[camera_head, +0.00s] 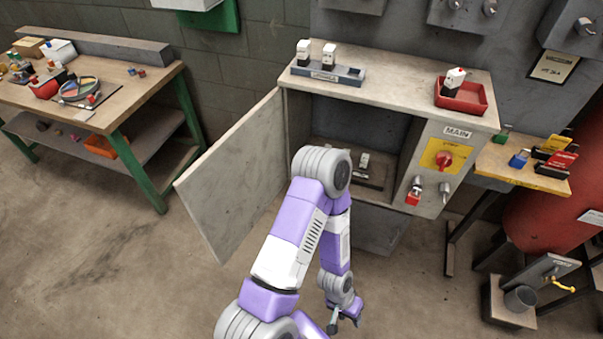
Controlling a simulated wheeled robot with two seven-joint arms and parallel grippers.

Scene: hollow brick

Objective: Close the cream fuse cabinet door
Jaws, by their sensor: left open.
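The cream fuse cabinet (395,82) stands against the grey wall. Its cream door (235,172) is swung wide open to the left, with its inner face showing. The cabinet's dark inside is in view, with a small fuse-like piece on a base (368,172) partly hidden by my arm. My left arm rises from the bottom in front of the cabinet and bends down to my left gripper (344,322). The gripper is open, low in front of the cabinet, right of the door and apart from it. My right gripper is not in view.
On the cabinet top are a grey holder (328,73) with white-topped pieces and a red tray (461,95). A red switch (443,160) and red padlock (413,196) are on its right front. A workbench (110,103) stands left. The floor (110,265) beside the door is clear.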

